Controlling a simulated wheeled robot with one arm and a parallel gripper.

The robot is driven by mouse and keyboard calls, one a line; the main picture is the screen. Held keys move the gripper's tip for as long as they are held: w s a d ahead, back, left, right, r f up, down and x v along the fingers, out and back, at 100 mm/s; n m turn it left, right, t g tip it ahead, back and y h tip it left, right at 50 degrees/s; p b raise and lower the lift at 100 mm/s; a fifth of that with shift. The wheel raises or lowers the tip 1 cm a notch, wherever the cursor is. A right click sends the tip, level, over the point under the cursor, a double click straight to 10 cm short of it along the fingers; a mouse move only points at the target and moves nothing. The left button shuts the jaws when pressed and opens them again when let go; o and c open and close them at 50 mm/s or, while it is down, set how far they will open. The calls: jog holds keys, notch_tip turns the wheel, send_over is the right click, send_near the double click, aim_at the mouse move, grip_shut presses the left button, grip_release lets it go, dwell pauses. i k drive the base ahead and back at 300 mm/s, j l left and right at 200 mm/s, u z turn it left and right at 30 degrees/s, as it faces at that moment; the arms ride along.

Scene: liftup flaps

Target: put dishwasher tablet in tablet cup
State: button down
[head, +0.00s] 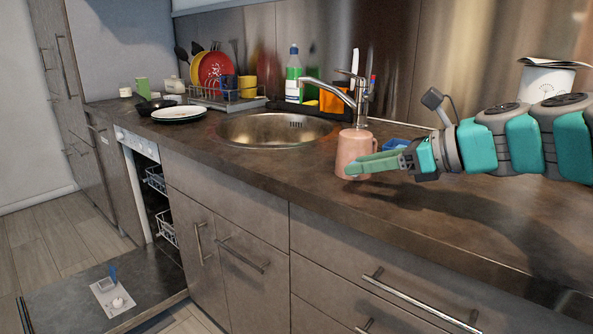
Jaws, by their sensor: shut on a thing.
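My gripper (353,170), with pale green fingers, is above the counter at the right, in front of a pink mug (352,147). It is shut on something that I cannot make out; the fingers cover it. I cannot tell whether the fingers touch the mug. No dishwasher tablet shows clearly. The dishwasher door (65,307) is folded down at the lower left. The tablet cup (105,287) is in the pale dispenser on its inner face, with a small blue flap standing up. A round white cap (118,302) is beside it. My gripper is far from the door.
A blue object (397,144) is behind my gripper. The sink (275,128), tap (360,95), dish rack (228,102) and plates (179,113) are further left on the counter. Dishwasher baskets (165,225) are inside the opening. Drawer handles jut from the cabinet front.

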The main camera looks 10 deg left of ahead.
aim_at(110, 297)
jog(key=j+z, duration=0.1)
jog(key=j, duration=0.6)
jog(key=k+j, duration=0.1)
jog(key=j, duration=0.6)
jog(key=j+z, duration=0.15)
jog(key=j, duration=0.55)
jog(key=k+j, duration=0.1)
jog(key=j, duration=0.55)
jog(key=j+z, duration=0.1)
jog(key=j, duration=0.95)
jog(key=j+z, duration=0.15)
jog(key=j, duration=0.85)
jog(key=k+j+z, duration=0.1)
jog(key=j, duration=0.9)
